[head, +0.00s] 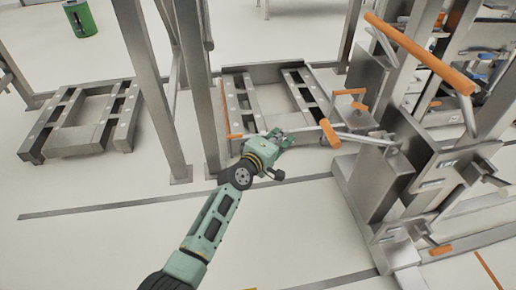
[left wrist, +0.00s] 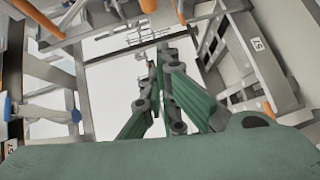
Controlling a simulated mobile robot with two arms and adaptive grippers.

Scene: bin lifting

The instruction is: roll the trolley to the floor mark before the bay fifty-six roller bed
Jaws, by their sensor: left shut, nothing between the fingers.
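A grey metal frame with orange-ended bars, which looks like the trolley (head: 372,190), stands on the right in the head view. My left gripper (head: 285,136) is shut and empty. It is near an orange-tipped bar of that frame, in front of a low roller bed (head: 236,110) between grey posts. Contact with the bar cannot be told. The left wrist view shows the shut fingers (left wrist: 156,62) among grey rails and orange bars. No bay number is readable in the head view. Dark strips (head: 110,212) mark the floor; which one is the task's mark is unclear. My right gripper is out of view.
A second low roller bed (head: 82,120) lies at the left. Tall grey posts (head: 148,85) stand between the beds. A green bin (head: 80,18) is at the back left. Orange floor lines (head: 488,270) run at the lower right. The left foreground floor is clear.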

